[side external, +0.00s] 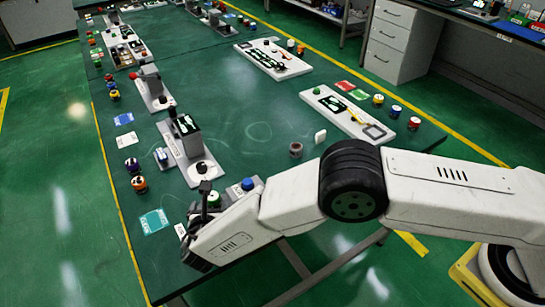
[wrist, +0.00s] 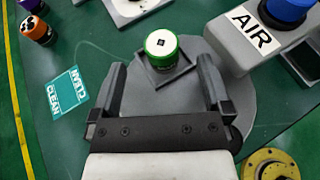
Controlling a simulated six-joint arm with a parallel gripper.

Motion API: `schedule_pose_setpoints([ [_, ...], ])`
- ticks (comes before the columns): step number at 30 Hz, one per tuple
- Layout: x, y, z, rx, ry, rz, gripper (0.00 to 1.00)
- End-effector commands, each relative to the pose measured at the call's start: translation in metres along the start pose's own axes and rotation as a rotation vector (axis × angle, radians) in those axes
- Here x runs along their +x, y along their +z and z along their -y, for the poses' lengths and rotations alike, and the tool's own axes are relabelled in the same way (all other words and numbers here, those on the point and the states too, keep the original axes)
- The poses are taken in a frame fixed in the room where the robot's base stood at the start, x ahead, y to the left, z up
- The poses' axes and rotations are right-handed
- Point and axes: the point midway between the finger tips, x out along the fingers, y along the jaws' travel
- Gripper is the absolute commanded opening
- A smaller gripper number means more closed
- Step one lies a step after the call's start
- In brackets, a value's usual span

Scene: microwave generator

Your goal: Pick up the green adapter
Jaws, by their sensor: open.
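The green adapter (wrist: 162,48) is a short cylinder with a green rim and a pale top bearing a small black square. In the wrist view it stands upright in a dark square holder (wrist: 168,78) on a grey round base. In the side view a small part of it (side external: 214,198) shows beside my wrist. My gripper (wrist: 162,82) is open, its two fingers apart, with the adapter just beyond the fingertips and roughly centred between them. The fingers do not touch it. In the side view my gripper is mostly hidden by my own wrist.
A grey block marked AIR with a blue cap (wrist: 287,10) stands close on the right. A teal CLEAN card (wrist: 76,92) lies on the left. An orange-and-black adapter (wrist: 37,29) stands at upper left. A brass disc (wrist: 270,165) is at lower right.

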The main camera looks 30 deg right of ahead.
Motion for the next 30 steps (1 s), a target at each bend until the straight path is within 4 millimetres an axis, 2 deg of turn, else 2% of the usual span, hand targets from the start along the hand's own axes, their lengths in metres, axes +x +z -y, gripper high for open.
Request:
schedule_pose_setpoints([
  [7, 0.007, -0.001, 0.001, 0.001, -0.001, 0.0, 0.99],
  [19, 0.048, -0.003, 0.002, 0.0, 0.0, -0.001, 0.99],
  [30, 0.051, -0.002, 0.002, 0.001, 0.002, -0.001, 0.99],
])
